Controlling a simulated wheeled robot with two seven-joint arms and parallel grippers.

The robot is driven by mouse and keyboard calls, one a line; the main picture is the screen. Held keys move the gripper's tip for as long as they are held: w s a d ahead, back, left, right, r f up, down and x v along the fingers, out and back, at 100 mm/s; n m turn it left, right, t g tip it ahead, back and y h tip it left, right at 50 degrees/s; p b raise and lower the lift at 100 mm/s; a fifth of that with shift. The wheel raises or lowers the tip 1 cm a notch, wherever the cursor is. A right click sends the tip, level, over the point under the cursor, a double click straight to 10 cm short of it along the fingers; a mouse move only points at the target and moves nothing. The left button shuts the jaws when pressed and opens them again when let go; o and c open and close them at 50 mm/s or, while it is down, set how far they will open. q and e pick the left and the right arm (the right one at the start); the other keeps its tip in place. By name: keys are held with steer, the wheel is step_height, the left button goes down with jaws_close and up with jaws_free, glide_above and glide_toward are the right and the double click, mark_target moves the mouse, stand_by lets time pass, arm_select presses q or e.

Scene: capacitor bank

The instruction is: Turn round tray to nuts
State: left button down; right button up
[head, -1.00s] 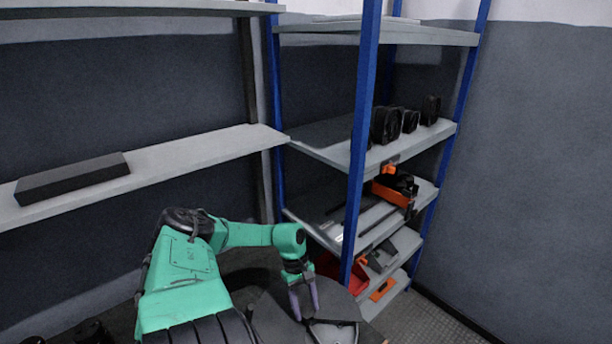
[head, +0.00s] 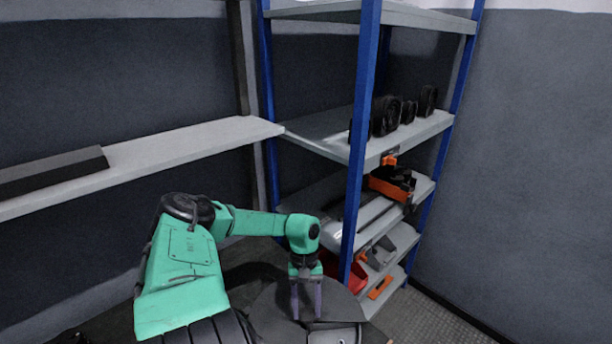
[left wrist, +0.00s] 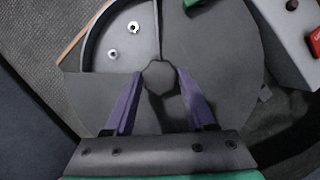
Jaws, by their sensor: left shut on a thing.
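The round tray (head: 268,309) is a dark grey disc at the bottom of the head view, cut off by the frame edge. In the left wrist view the tray (left wrist: 214,62) has a lid over most of it and one open sector at the upper left. Two small metal nuts (left wrist: 133,27) lie apart in that open sector. My left gripper (head: 307,314) points down at the tray's middle. In the left wrist view its purple fingers (left wrist: 160,74) are shut on the dark central knob (left wrist: 160,80). My right gripper is not in view.
A blue-post shelf rack (head: 361,150) stands just behind the tray, with black parts (head: 387,116) and an orange bin (head: 388,186). A grey wall shelf (head: 180,150) runs to the left.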

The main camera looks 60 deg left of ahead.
arm_select(q)
steer(key=shift+d+f+m+g+b, duration=0.15)
steer(key=shift+m+g+b, duration=0.15)
steer(key=shift+m+b, duration=0.45)
steer(key=shift+s, duration=0.1)
steer(key=shift+c, duration=1.1)
jaws_free()
steer(key=b+v, duration=0.4)
steer(key=v, duration=1)
steer(key=shift+r, duration=0.4)
